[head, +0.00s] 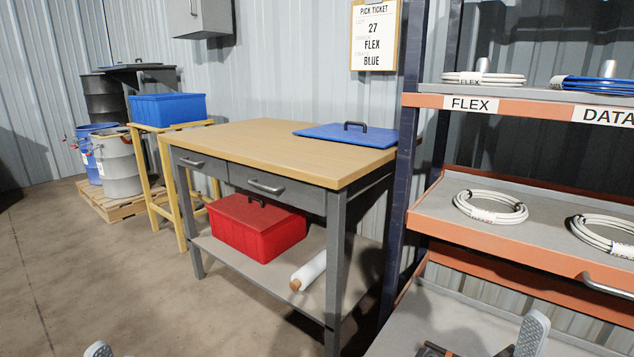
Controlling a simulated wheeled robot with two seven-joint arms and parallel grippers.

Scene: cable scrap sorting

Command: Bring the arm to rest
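Only the tip of my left gripper (98,350) shows, at the bottom edge left of the workbench. The rest of it is below the picture. Part of my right gripper (531,335) shows at the bottom right, in front of the shelf rack. One grey finger stands up there, and dark parts show to its left. Nothing is seen held in the visible parts of either gripper. Whether they are open or shut is not clear.
A wooden-topped workbench (270,140) with a blue lid (345,135) on it stands mid-view. A red box (256,228) and a white roll (310,270) are on its lower shelf. The rack (404,200) at right holds cable coils (490,207).

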